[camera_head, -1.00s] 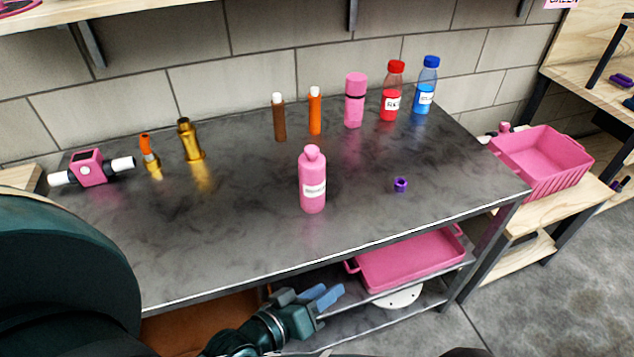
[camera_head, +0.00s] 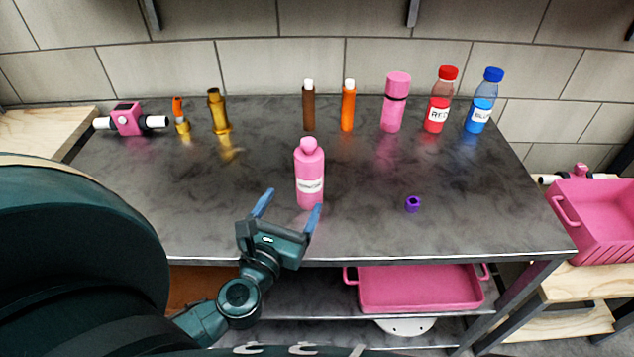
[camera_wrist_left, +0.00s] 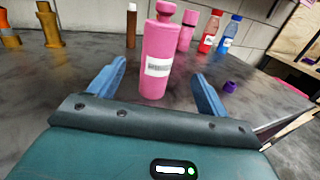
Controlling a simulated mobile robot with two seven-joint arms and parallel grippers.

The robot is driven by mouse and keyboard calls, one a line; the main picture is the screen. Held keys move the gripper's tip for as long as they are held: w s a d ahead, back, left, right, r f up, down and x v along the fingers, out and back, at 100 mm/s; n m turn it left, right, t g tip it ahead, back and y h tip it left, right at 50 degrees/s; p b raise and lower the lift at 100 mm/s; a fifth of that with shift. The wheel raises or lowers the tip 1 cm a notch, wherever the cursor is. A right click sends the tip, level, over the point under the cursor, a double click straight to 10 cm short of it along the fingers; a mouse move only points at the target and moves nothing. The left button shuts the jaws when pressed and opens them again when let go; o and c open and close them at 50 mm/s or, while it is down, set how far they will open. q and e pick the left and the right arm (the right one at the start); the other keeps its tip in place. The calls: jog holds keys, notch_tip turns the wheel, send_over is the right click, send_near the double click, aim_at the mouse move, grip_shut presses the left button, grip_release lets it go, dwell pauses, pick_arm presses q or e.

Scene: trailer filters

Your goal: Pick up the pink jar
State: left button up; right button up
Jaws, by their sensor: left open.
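A pink jar with a round stopper and a white label (camera_head: 310,170) stands upright on the dark table, near its front middle. In the left wrist view the same jar (camera_wrist_left: 157,50) stands straight ahead, its lower part between the lines of the two blue fingers. My left gripper (camera_head: 292,201) is open and empty at the table's front edge, just in front of the jar. Its fingers appear apart from the jar. A second pink container with a dark band (camera_head: 394,105) stands upright at the back. My right gripper is not in view.
A purple ring (camera_head: 413,204) lies right of the jar. Brown (camera_head: 308,108) and orange (camera_head: 347,108) tubes and red (camera_head: 438,110) and blue (camera_head: 481,112) bottles stand behind. A brass piece (camera_head: 218,112) and pink fitting (camera_head: 128,119) are at left.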

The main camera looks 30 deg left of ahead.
aim_at(303, 178)
pick_arm(q)
jog(key=shift+n+y, duration=0.3)
jog(key=shift+n, duration=0.2)
jog(key=p+x, duration=0.1)
jog(key=x, duration=0.6)
jog(key=shift+s+a+f, duration=0.1)
jog(key=shift+a+f, duration=0.05)
jog(key=shift+d+f+p+x, duration=0.1)
jog(key=shift+f+p+x, duration=0.1)
jog(key=shift+x, duration=0.85)
jog(key=shift+d+f+p+x, duration=0.1)
jog(key=shift+f+x, duration=0.05)
jog(key=shift+x, duration=0.9)
jog(key=shift+f+p+x, duration=0.15)
jog(key=shift+f+x, duration=0.05)
jog(key=shift+x, duration=0.9)
jog(key=shift+c, duration=0.5)
jog(key=c, duration=1)
